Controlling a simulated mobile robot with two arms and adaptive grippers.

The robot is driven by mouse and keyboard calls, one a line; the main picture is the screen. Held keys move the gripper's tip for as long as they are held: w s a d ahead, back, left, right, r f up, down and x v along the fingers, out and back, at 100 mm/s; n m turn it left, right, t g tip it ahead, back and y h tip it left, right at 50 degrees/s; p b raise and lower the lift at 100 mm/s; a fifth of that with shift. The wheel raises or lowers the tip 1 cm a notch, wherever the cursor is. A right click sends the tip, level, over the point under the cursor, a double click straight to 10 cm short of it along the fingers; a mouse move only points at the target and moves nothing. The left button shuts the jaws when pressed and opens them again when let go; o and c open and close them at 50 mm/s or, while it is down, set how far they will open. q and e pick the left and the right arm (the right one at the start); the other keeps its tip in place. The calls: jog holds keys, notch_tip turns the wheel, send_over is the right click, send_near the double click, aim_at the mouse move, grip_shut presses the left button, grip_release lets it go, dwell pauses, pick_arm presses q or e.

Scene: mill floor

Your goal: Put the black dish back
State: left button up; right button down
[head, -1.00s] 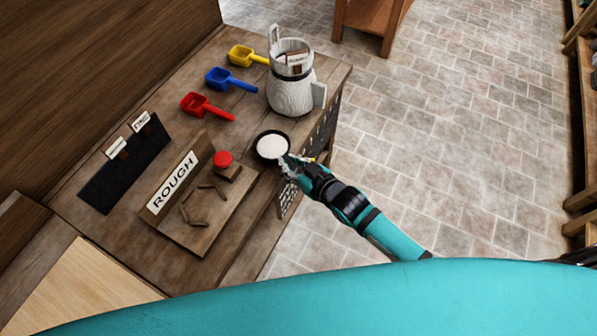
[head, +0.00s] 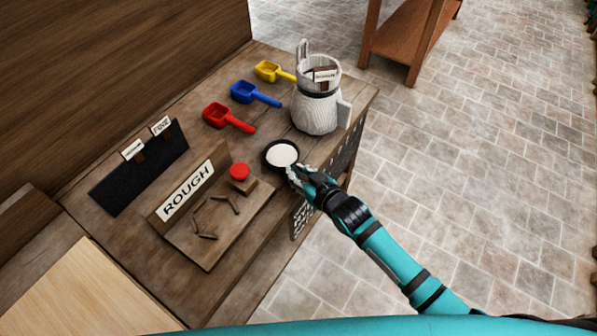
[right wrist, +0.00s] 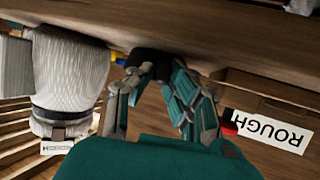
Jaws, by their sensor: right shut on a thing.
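The black dish (head: 268,163) holds a white, powdery-looking fill and is at the right edge of the wooden bench, level in the head view. My right gripper (head: 292,172) is shut on its near right rim. In the right wrist view the fingers (right wrist: 155,72) close on a dark piece of the dish (right wrist: 150,55), most of which is hidden. Whether the dish touches the bench top is hard to tell. My left gripper is not in view.
A whitish pitcher (head: 315,112) with a label stands behind the dish. Red (head: 228,118), blue (head: 255,94) and yellow (head: 273,72) scoops lie left of it. A ROUGH board (head: 188,190) with a red knob (head: 239,171) and a black panel (head: 140,172) stand to the left.

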dwell(0.3)
jog(key=c, duration=1.2)
grip_release()
jog(key=v, duration=1.2)
jog(key=s+d+f+m+g+h, duration=0.15)
jog(key=d+f, duration=0.25)
jog(key=f, duration=0.5)
jog(key=s+d+f+g+h, duration=0.1)
jog(key=s+d+f, duration=0.2)
jog(key=f, duration=0.6)
jog(key=s+d+f+m+g+h, duration=0.15)
jog(key=d+f, duration=0.25)
jog(key=f, duration=0.5)
jog(key=s+d+f+g, duration=0.1)
jog(key=s+f+g, duration=0.1)
jog(key=s+f, duration=0.4)
jog(key=s+d+f+g+h, duration=0.1)
jog(key=s+f, duration=0.5)
jog(key=s, duration=0.8)
jog(key=s+d+f+g+h, duration=0.1)
jog(key=s+f+g, duration=0.2)
jog(key=s+f, duration=0.3)
jog(key=shift+s+d+g, duration=0.2)
jog(key=shift+s+g, duration=0.2)
jog(key=shift+s, duration=1.8)
